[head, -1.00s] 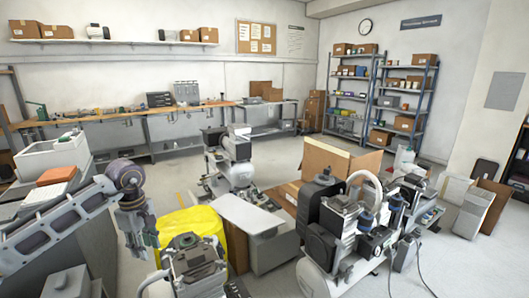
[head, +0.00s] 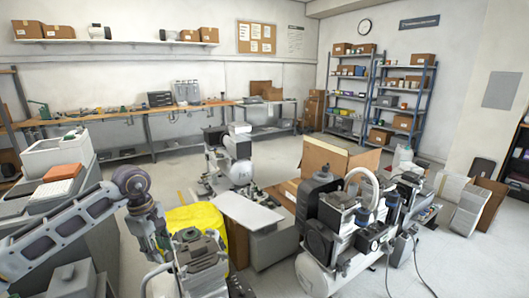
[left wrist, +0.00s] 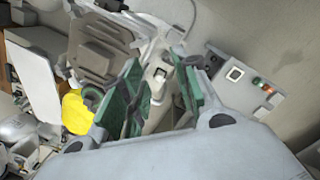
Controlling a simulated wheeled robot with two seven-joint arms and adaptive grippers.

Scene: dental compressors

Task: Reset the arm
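My left arm comes in from the left in the head view, with its elbow bent and its forearm hanging down. My left gripper (head: 160,246) is at the end of it, beside a grey compressor (head: 200,262) at the bottom of the view. In the left wrist view my left gripper (left wrist: 158,92) shows two green-padded fingers set apart, with nothing held between them. A grey, ribbed machine body lies just beyond the fingers there; I cannot tell whether they touch it. My right gripper is in neither view.
A yellow cover (head: 197,217) and a white-topped box (head: 247,212) stand behind the compressor. A large white-tanked compressor (head: 340,265) with black parts stands to the right. A control box (left wrist: 245,82) is right of the fingers. Open floor (head: 450,262) lies at right.

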